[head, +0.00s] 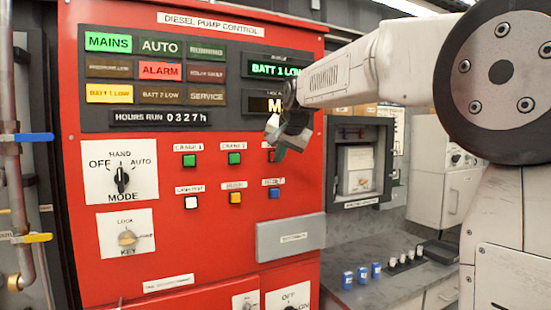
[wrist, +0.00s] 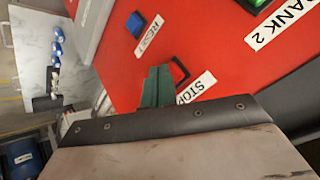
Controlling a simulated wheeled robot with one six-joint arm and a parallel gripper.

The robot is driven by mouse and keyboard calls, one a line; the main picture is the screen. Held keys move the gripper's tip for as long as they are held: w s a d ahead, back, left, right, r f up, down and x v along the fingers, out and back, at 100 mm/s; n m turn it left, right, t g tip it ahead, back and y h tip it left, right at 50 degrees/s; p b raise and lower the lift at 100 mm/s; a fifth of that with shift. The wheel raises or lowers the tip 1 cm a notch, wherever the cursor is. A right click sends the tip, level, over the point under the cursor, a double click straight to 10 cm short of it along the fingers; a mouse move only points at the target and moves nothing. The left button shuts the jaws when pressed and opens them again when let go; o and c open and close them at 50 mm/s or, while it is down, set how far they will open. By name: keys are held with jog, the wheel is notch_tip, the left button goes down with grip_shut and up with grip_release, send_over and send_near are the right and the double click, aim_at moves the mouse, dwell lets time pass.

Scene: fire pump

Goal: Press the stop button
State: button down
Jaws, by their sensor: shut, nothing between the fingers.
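The red stop button (head: 271,157) sits on the red pump control panel (head: 215,215), to the right of two green crank buttons. In the wrist view the stop button (wrist: 180,72) shows beside my fingers, with part of its STOP label hidden by them. My gripper (head: 277,143) is in front of the panel, just above and partly over the stop button in the head view. In the wrist view my gripper (wrist: 158,78) is shut and empty, its tips close beside the button. I cannot tell whether they touch the panel.
A blue reset button (head: 274,192) is below the stop button. An amber button (head: 235,197) and a green crank 2 button (head: 234,158) are to the left. A grey box (head: 290,237) projects from the panel below. A counter (head: 375,290) with small blue items is at right.

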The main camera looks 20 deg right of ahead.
jog(key=shift+s, duration=0.6)
jog(key=s, duration=0.5)
dwell(0.8)
jog(key=s+a+f+n+g, duration=0.2)
jog(key=s+f, duration=0.6)
jog(key=s, duration=0.4)
jog(key=s+a+f+n+g, duration=0.3)
jog(key=s+f, duration=0.5)
jog(key=s, duration=0.4)
jog(key=s+a+f+n+g+y, duration=0.1)
jog(key=s+a+f+n+g, duration=0.1)
jog(key=s+f, duration=0.6)
jog(key=s+a+n, duration=0.1)
jog(key=s, duration=0.3)
jog(key=shift+a+f+n+g, duration=0.3)
jog(key=shift+f, duration=0.1)
